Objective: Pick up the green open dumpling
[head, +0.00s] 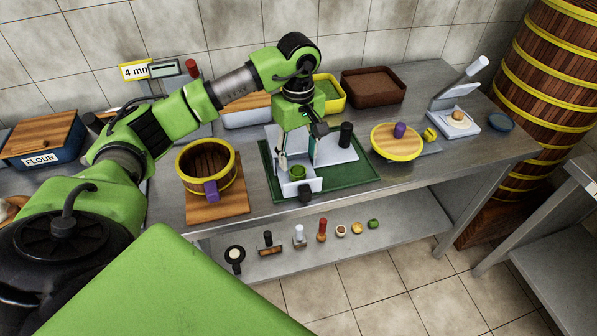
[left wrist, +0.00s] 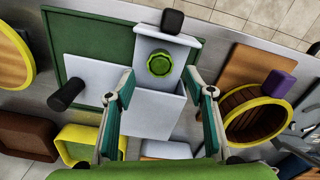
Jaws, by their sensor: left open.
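The green open dumpling (head: 298,172) sits on the front block of a white press (head: 340,151), which stands on a green mat (head: 349,183). In the left wrist view the dumpling (left wrist: 159,63) is round with a frilled rim and a hollow centre. My left gripper (head: 298,153) is open above the press, pointing down. In the left wrist view its fingers (left wrist: 160,84) are spread to either side, with the dumpling beyond the tips and roughly centred between them. Nothing is held. My right gripper is not in view.
A steamer basket (head: 207,168) with a purple handle stands left of the press on a wooden board (head: 232,208). A black cylinder (head: 346,134) rises at the press's back. A yellow-rimmed round lid (head: 396,143) lies to the right. Small items, one green (head: 373,223), line the lower shelf.

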